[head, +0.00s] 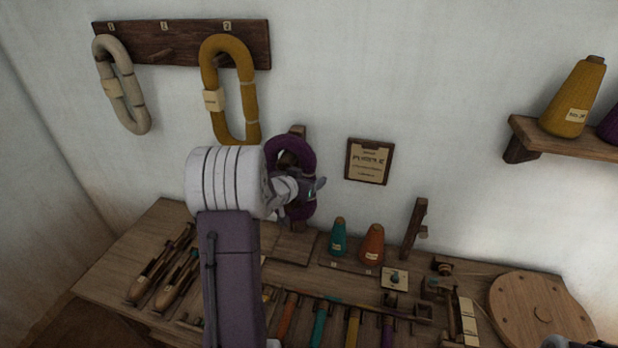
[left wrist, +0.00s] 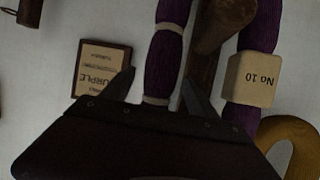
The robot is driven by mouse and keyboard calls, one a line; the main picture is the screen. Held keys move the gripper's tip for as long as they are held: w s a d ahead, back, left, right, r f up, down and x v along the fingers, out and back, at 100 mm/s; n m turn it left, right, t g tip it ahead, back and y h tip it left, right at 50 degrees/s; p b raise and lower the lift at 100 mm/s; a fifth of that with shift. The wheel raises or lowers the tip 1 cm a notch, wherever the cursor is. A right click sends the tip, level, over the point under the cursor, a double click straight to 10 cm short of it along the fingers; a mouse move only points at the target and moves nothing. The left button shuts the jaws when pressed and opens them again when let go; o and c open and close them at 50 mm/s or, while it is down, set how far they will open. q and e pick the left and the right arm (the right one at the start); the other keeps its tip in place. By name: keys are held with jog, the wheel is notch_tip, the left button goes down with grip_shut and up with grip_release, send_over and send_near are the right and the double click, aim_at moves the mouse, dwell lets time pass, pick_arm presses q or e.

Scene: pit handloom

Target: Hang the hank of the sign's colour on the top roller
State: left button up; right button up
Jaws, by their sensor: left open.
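The sign (head: 369,161) on the wall reads PURPLE; it also shows upside down in the left wrist view (left wrist: 101,70). A purple hank (head: 302,158) hangs at a wooden upright on the wall, partly hidden by my left arm. My left gripper (head: 312,190) is at this hank, open. In the left wrist view one strand of the purple hank (left wrist: 165,55) lies between the fingertips (left wrist: 158,90), not gripped. A tag reading No 10 is on the other strand. A cream hank (head: 122,85) and a mustard hank (head: 249,100) hang on the peg rail. I cannot make out the top roller.
The peg rail (head: 180,42) is on the wall at upper left. The bench below holds shuttles, a teal cone (head: 338,238), an orange cone (head: 372,246), several small tools and a round wooden disc (head: 538,312). A shelf (head: 565,140) with cones juts out at right.

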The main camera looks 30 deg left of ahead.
pick_arm(q)
jog(key=p+v, duration=0.1)
jog(key=v, duration=0.8)
jog(key=w+d+r+m+h+p, duration=0.1)
jog(key=w+d+h, duration=0.1)
jog(key=d, duration=0.6)
jog(key=w+d+r+m+h+p, duration=0.1)
jog(key=w+d+m, duration=0.1)
jog(key=d, duration=0.6)
jog(key=s+d+f+n+g, duration=0.1)
jog(key=s+d+f+g, duration=0.1)
jog(key=s+f+g, duration=0.4)
jog(key=s+d+f+n+g+y+p, duration=0.1)
jog(key=s+f+g, duration=0.5)
jog(key=s, duration=0.9)
jog(key=shift+s+d+f, duration=0.15)
jog(key=shift+d+f, duration=0.25)
jog(key=shift+d, duration=0.25)
